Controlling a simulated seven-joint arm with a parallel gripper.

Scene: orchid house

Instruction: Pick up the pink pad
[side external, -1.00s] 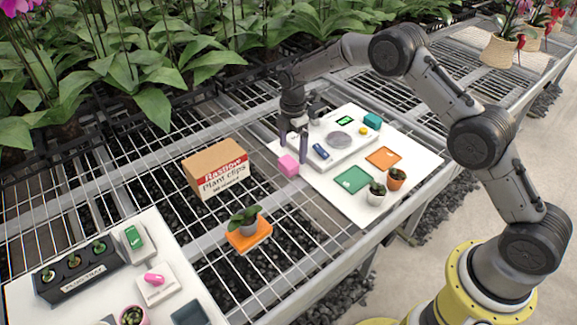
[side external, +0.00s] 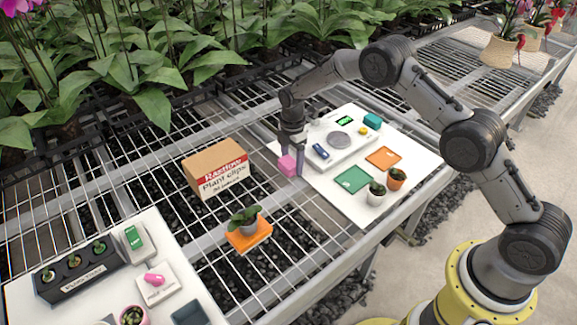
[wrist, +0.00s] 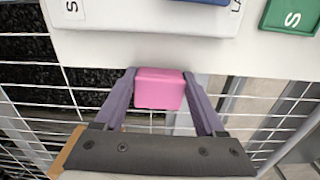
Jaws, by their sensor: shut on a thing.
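The pink pad (side external: 287,164) is a small pink block at the left corner of the white board, in the side view. In the wrist view the pink pad (wrist: 159,89) sits between my two purple-grey fingers, one on each side. My gripper (side external: 291,168) points down and is shut on the pad. In the wrist view the fingertips (wrist: 159,76) reach the pad's far edge. I cannot tell whether the pad still rests on the board.
A cardboard box (side external: 216,170) stands left of my gripper. An orange stand with a plant (side external: 248,236) is nearer the front. The wire bench has open gaps.

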